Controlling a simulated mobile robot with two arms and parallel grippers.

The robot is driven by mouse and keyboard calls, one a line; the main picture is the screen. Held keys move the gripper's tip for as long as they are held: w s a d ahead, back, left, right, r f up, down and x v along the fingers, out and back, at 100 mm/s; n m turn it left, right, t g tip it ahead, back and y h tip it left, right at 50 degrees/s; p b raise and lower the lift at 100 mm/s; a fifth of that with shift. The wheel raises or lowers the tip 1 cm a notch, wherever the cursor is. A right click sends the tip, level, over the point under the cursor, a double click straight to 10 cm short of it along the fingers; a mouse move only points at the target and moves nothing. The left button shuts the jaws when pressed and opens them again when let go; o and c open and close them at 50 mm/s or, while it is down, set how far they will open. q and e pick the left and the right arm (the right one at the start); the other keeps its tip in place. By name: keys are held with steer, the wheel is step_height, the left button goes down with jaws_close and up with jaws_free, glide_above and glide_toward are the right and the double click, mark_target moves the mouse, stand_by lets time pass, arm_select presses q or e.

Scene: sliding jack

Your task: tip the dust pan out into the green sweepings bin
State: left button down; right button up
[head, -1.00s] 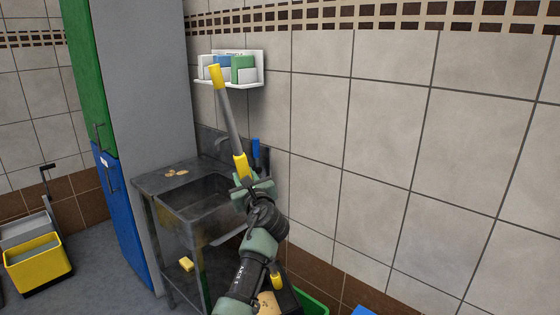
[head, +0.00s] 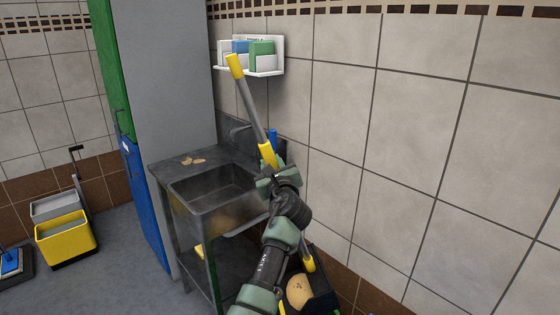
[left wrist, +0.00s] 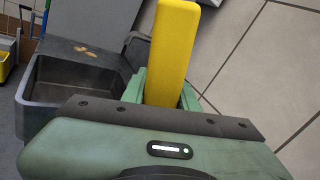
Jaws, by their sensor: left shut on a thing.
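The long-handled dust pan has a grey shaft with yellow grips (head: 268,155) and a black pan (head: 322,288) low at the bottom of the head view. A tan, rounded piece (head: 299,291) lies in the pan. My left gripper (head: 274,174) is shut on the yellow grip partway along the shaft, which leans up and to the left. In the left wrist view the yellow grip (left wrist: 172,55) stands between the fingers. The green sweepings bin is not clearly visible now. My right gripper is not in view.
A dark metal sink unit (head: 178,172) stands left of the handle, with tan scraps (head: 193,161) on its top. A wall shelf (head: 264,72) holds boxes near the handle's upper end. The tiled wall is close on the right. A yellow bucket (head: 66,238) stands far left.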

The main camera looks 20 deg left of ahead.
arm_select(q)
steer(key=s+a+f+n+b, duration=0.1)
steer(key=s+a+f+n, duration=0.2)
steer(key=a, duration=0.8)
steer(key=s+a+f+n+b, duration=0.1)
steer(key=s+a+f+n, duration=0.1)
steer(key=s+a+f, duration=0.6)
steer(key=s+a+f+n+b, duration=0.1)
steer(key=s+a+f+n, duration=0.2)
steer(key=a, duration=1.2)
steer(key=shift+s+f+n, duration=0.3)
steer(key=shift+s+f, duration=1.15)
steer(key=shift+f, duration=1.35)
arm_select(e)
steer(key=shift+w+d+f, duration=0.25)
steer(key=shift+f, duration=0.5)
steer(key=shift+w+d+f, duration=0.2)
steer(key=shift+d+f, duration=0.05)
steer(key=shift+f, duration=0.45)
